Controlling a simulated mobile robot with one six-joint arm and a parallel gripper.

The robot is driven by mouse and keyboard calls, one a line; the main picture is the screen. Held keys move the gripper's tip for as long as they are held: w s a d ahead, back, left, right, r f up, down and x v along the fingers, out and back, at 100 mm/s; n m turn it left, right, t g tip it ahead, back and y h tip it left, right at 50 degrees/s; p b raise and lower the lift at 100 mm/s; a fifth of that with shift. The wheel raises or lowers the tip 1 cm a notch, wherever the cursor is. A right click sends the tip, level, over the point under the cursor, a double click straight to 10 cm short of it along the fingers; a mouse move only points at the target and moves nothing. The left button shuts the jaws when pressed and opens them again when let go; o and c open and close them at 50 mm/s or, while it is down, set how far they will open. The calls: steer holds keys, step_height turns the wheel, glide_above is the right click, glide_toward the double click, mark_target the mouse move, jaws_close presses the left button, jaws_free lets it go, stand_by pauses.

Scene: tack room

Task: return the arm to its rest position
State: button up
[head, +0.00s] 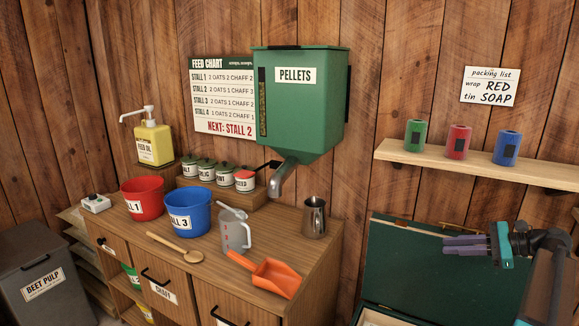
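My gripper (448,246) is at the right of the head view, on the end of my arm (548,275). Its purple-grey fingers point left, in front of the raised lid of a green chest (405,265). The arm runs down from the gripper to the lower right edge of the picture.
A wall shelf (545,177) with green, red and blue rolls (505,148) is above my gripper. Left of the chest, a wooden cabinet (120,225) carries buckets, a jug (234,236), an orange scoop (270,275) and a metal pitcher (314,218) under a green pellet hopper (310,115).

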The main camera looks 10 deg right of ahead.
steer(key=w+a+f+n+g+y, duration=0.1)
steer(key=w+a+f+g, duration=0.1)
steer(key=a+f, duration=0.8)
steer(key=w+a+f+g+y, duration=0.1)
steer(key=w+a+f+g, duration=0.2)
steer(key=a+f, duration=0.65)
steer(key=s+a+f+n+g, duration=0.1)
steer(key=s+a+f+g, duration=0.1)
steer(key=s+a+f, duration=0.5)
steer(key=s+a+f+n+g, duration=0.25)
steer(key=a+f, duration=0.65)
steer(key=a, duration=0.5)
steer(key=s+a+f+n+g+h, duration=0.3)
steer(key=s+a+f, duration=0.1)
steer(key=s+f, duration=0.55)
steer(key=s+a+f+n+g+h, duration=0.2)
steer(key=s+a+f+n+h, duration=0.15)
steer(key=s+f, duration=0.6)
steer(key=s+d+f+n+g+h, duration=0.1)
steer(key=s+d+f+n+h, duration=0.15)
steer(key=s, duration=0.85)
steer(key=d+f+n+t+h, duration=0.1)
steer(key=d+n+h, duration=0.2)
steer(key=d+n, duration=0.3)
steer(key=shift+n+h, duration=0.4)
steer(key=shift+n, duration=0.75)
steer(key=shift+w+f, duration=0.1)
